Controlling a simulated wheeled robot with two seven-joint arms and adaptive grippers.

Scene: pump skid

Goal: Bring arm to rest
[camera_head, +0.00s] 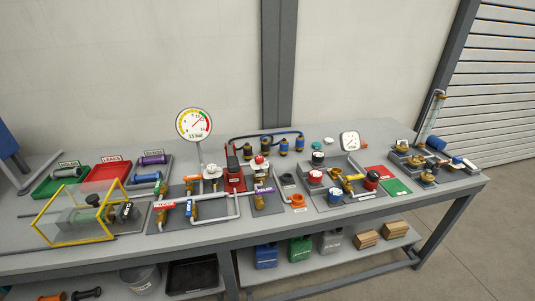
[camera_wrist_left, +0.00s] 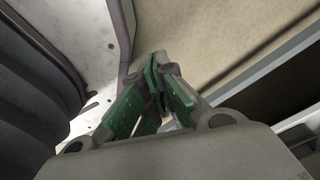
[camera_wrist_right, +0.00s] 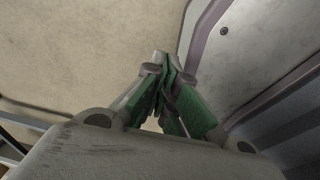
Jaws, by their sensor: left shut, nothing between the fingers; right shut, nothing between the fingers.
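My left gripper (camera_wrist_left: 158,82) shows in the left wrist view with its green-padded fingers together and nothing between them. My right gripper (camera_wrist_right: 166,80) shows in the right wrist view, also shut and empty. Both stand in front of plain floor, close to grey-white panels that look like my own body. Neither arm shows in the head view, so both are clear of the bench top (camera_head: 330,222).
The long grey bench carries a pump skid with a large dial gauge (camera_head: 194,125), a smaller gauge (camera_head: 349,141), valves, a green tray (camera_head: 47,185), a red tray (camera_head: 113,170) and a yellow-framed guard (camera_head: 70,240). Jugs (camera_head: 300,249) stand on the lower shelf. Floor at right is free.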

